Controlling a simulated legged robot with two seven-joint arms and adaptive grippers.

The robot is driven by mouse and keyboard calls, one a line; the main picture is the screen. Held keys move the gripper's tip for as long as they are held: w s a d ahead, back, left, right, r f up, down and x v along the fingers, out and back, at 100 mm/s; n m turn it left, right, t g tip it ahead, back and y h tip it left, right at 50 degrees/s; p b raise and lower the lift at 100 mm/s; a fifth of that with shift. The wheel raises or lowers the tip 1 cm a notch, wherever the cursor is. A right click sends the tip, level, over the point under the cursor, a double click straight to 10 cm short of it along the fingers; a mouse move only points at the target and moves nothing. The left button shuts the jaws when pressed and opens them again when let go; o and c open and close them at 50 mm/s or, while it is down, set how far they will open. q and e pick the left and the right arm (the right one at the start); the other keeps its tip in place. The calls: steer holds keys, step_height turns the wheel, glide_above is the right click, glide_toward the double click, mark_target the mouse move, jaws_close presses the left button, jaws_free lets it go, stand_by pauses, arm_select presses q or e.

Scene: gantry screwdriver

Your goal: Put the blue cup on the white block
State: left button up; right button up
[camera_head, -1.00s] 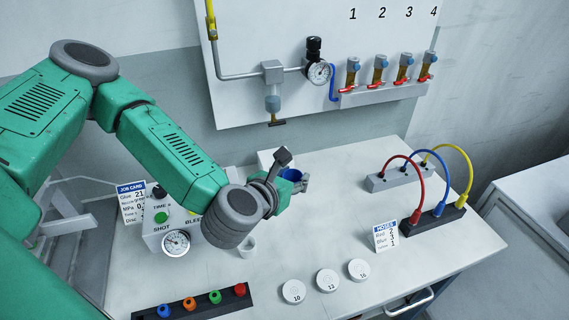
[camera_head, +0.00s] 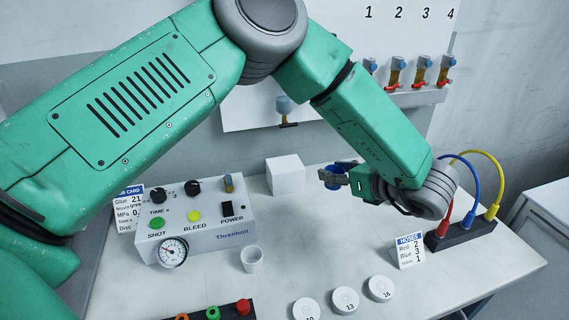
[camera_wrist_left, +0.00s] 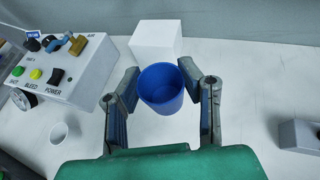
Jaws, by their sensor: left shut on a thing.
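The blue cup (camera_wrist_left: 162,86) is upright between the fingers of my left gripper (camera_wrist_left: 160,92) in the left wrist view. In the head view the left gripper (camera_head: 338,177) is shut on the blue cup (camera_head: 336,170), and the fingers hide part of it. The white block (camera_head: 286,175) stands on the table to the left of the cup in the head view. In the left wrist view the white block (camera_wrist_left: 156,40) is just beyond the cup, apart from it. My right gripper is in neither view.
A control box (camera_head: 196,217) with a gauge stands left of the block. A small white cup (camera_head: 251,259) is in front of it. Several numbered discs (camera_head: 345,300) lie at the front. The hose block (camera_head: 462,232) and hoses card (camera_head: 410,250) are at the right.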

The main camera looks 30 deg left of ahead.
arm_select(q)
steer(key=shift+s+d+r, duration=0.1)
steer(key=shift+d+r, duration=0.05)
steer(key=shift+r, duration=0.15)
steer(key=shift+a, duration=0.3)
glide_above(284, 162)
steer(key=shift+d+b, duration=0.3)
steer(key=f, duration=0.3)
steer(key=shift+a+f+b, duration=0.3)
steer(key=shift+c, duration=0.4)
steer(key=o, duration=0.9)
steer(key=shift+a, duration=0.1)
